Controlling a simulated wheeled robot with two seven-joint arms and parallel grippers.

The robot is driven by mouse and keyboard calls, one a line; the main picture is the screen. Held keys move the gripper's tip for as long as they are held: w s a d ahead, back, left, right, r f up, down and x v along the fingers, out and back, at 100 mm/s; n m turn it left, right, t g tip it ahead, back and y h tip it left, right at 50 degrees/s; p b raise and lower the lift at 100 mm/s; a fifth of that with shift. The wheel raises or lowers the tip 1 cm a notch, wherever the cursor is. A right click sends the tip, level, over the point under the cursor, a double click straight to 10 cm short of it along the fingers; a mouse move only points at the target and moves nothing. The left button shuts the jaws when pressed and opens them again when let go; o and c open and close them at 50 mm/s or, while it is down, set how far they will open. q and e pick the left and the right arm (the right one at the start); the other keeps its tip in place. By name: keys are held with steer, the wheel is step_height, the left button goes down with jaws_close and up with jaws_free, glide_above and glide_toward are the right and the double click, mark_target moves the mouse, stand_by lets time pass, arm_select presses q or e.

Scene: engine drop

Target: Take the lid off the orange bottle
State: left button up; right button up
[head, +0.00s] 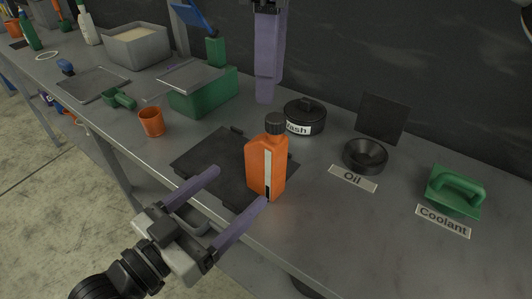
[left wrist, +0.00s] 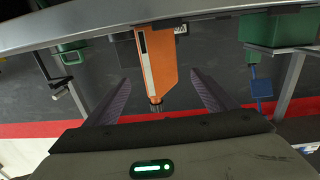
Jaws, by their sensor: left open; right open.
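The orange bottle (head: 267,165) stands upright near the front of the bench, with a pale strip down its side. Its black lid (head: 275,123) is on its neck. My left gripper (head: 240,187) is open, low and in front of the bottle, one fingertip near its lower part. In the left wrist view the bottle (left wrist: 158,65) appears upside down between the open fingers (left wrist: 160,78), with its lid (left wrist: 155,103) downward; contact is unclear. My right gripper (head: 265,95) is open, pointing down above and behind the bottle, its fingers overlapping in this view.
A dark mat (head: 205,165) lies beside the bottle. Behind it is a black round container (head: 305,118) labelled Wash. To the right are a black Oil bowl (head: 366,156) and a green Coolant lid (head: 455,190). An orange cup (head: 151,122) and green bin (head: 203,92) stand left.

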mark_target(258, 166)
arm_select(q)
steer(key=shift+w+d+r, duration=0.1)
steer(key=shift+w+r, duration=0.05)
arm_select(e)
steer(key=shift+w+d+r, duration=0.2)
steer(key=shift+d+r, duration=0.25)
arm_select(q)
steer(key=shift+w+d, duration=0.2)
steer(key=shift+w, duration=0.05)
arm_select(e)
steer(key=shift+d+r, duration=0.1)
arm_select(q)
steer(key=x, duration=0.9)
steer(key=shift+w+d, duration=0.1)
steer(key=shift+c, duration=0.4)
